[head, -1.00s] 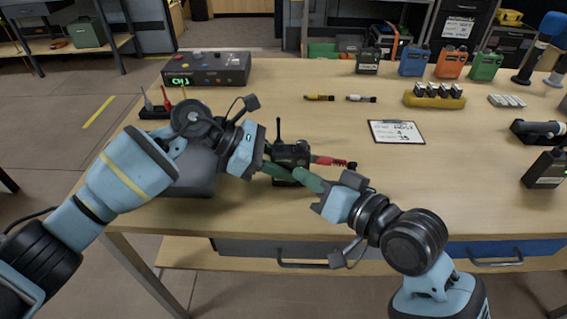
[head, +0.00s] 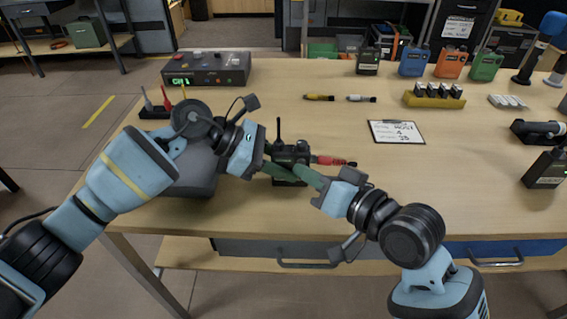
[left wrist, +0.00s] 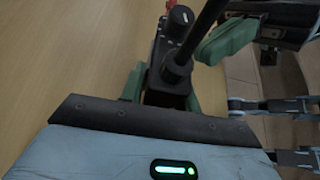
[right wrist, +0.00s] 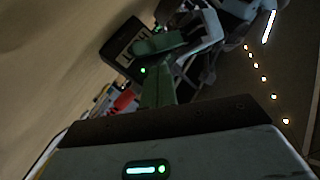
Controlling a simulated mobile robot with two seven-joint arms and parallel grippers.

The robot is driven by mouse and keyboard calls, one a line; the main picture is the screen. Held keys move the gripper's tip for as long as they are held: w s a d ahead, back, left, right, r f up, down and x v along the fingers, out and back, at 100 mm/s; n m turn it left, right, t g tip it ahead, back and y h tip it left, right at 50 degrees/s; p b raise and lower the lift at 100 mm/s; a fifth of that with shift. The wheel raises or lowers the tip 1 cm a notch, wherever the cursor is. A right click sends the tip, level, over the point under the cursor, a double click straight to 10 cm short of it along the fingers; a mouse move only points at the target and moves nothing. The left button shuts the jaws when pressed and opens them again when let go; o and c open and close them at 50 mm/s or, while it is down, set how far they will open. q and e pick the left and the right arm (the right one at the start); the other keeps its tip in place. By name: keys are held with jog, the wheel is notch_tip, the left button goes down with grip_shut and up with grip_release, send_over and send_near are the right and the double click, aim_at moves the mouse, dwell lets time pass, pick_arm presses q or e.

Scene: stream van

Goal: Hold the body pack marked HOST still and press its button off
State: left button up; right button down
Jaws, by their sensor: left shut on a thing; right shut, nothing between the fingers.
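The dark body pack (head: 290,154) with a black antenna stands near the table's front edge. My left gripper (head: 275,165) is shut on it from the left; the pack's knob and antenna base (left wrist: 178,62) show close in the left wrist view. My right gripper (head: 302,172) is shut and empty, its green fingertips close at the pack's front right. In the right wrist view the pack (right wrist: 122,40) shows a pale label, too blurred to read, and a small green light near the fingers. I cannot tell whether they touch it, and the button is not clearly visible.
A red and black marker-like item (head: 334,161) lies just right of the pack. A grey box (head: 196,178) sits under my left arm. A receiver with green digits (head: 207,68) stands behind. A clipboard (head: 397,131) lies to the right; several coloured packs stand at the back.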

jog(key=shift+w, duration=0.15)
dwell(0.4)
jog(key=shift+s, duration=0.65)
jog(key=shift+s, duration=3)
pick_arm(q)
jog(key=o, duration=1.1)
jog(key=shift+a, duration=0.1)
jog(key=v, duration=1.2)
